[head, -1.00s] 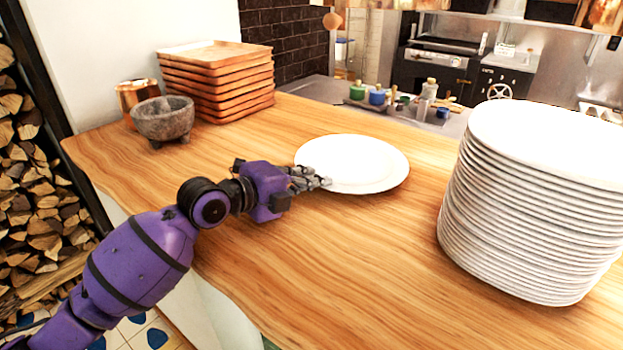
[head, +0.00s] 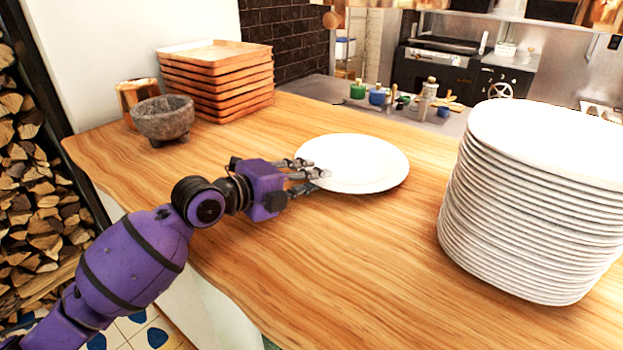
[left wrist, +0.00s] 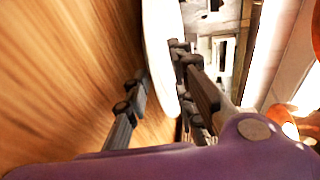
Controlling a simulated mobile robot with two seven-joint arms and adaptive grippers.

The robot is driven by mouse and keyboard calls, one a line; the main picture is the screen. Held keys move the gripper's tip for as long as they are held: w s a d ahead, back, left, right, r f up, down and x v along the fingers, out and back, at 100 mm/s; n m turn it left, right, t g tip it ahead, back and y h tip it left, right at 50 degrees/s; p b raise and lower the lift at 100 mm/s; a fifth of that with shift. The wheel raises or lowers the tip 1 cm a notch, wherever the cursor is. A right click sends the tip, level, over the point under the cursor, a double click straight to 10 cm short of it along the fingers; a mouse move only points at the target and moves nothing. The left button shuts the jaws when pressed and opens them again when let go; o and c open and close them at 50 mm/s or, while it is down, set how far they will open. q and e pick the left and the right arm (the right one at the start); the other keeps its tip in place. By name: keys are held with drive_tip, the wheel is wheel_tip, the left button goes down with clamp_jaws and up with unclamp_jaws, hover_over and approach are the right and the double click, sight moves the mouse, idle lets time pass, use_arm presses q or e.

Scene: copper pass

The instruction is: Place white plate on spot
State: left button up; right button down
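A single white plate (head: 358,164) lies flat on the wooden counter (head: 330,250), near its middle. My left gripper (head: 316,167) is at the plate's left rim with its fingers spread. In the left wrist view the plate (left wrist: 160,50) shows edge-on between the fingers of my left gripper (left wrist: 156,80). There is a gap between the plate and the finger on the left; the finger on the right is close to the plate, and I cannot tell if they touch. No marked spot shows; the plate may cover it. My right gripper is not in view.
A tall stack of white plates (head: 530,220) stands on the right of the counter. A stack of wooden trays (head: 217,85), a stone mortar (head: 163,120) and a copper cup (head: 138,97) stand at the back left. The counter's front middle is clear.

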use_arm(q)
drive_tip(key=b+v, duration=0.1)
drive_tip(key=v, duration=0.9)
drive_tip(key=shift+f, duration=0.2)
drive_tip(key=shift+s+a+r, duration=0.3)
drive_tip(key=shift+s+a, duration=0.15)
drive_tip(key=shift+r, duration=0.1)
